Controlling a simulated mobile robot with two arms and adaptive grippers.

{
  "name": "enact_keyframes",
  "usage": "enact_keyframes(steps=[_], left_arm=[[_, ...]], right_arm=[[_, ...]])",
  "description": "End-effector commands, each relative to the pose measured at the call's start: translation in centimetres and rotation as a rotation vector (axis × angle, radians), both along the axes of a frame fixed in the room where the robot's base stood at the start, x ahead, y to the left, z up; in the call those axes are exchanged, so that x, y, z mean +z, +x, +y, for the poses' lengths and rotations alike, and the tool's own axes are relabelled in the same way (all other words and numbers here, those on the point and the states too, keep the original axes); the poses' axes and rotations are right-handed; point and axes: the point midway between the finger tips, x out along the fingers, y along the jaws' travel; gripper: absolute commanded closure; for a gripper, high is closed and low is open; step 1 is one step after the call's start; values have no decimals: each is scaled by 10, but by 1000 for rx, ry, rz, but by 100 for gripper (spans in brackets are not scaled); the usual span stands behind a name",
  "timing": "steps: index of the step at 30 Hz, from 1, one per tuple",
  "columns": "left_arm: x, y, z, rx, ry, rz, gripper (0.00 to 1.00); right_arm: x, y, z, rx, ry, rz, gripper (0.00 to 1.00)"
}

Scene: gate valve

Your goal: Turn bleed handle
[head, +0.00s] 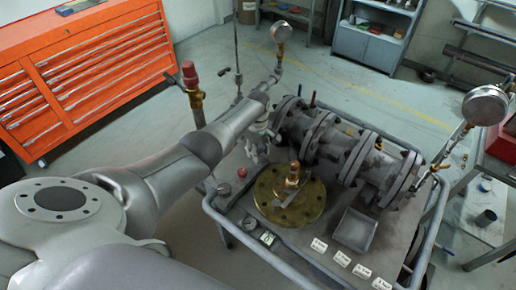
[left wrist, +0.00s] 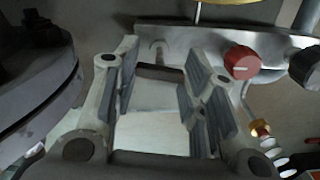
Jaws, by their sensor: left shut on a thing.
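My left arm reaches in from the left in the head view, and its gripper (head: 257,150) is at the left end of the grey flanged valve body (head: 340,150). In the left wrist view the two ribbed fingers of my left gripper (left wrist: 162,66) stand on either side of a short dark reddish-brown bar (left wrist: 160,73), which looks like the bleed handle. The gripper is shut on it. In the head view the handle is hidden by the gripper and arm. My right gripper is not in view.
A brass flange (head: 268,208) lies on the cart (head: 305,257), beside a grey tray (head: 355,229) and several labels. Pressure gauges (head: 281,32) (head: 485,105) rise near the valve. A red knob (left wrist: 241,62) is near my gripper. An orange tool chest (head: 85,65) stands at the left.

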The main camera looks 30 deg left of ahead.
Motion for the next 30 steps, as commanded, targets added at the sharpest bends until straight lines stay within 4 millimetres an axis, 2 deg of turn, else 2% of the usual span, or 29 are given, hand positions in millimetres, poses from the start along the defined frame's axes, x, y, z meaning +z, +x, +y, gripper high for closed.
enact_keyframes(steps=[8, 22, 23, 27, 30], left_arm=[[0, 0, 1, 79, 1, 0, 85], [0, 0, 1, 91, 1, 0, 85], [0, 0, 1, 91, 1, 0, 60], [0, 0, 1, 90, 1, 0, 42], [0, 0, 1, 90, 1, 0, 39]], right_arm=[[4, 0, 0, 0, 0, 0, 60], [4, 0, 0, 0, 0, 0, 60], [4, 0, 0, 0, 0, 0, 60], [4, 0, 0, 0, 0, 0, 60], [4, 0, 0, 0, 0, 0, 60]])
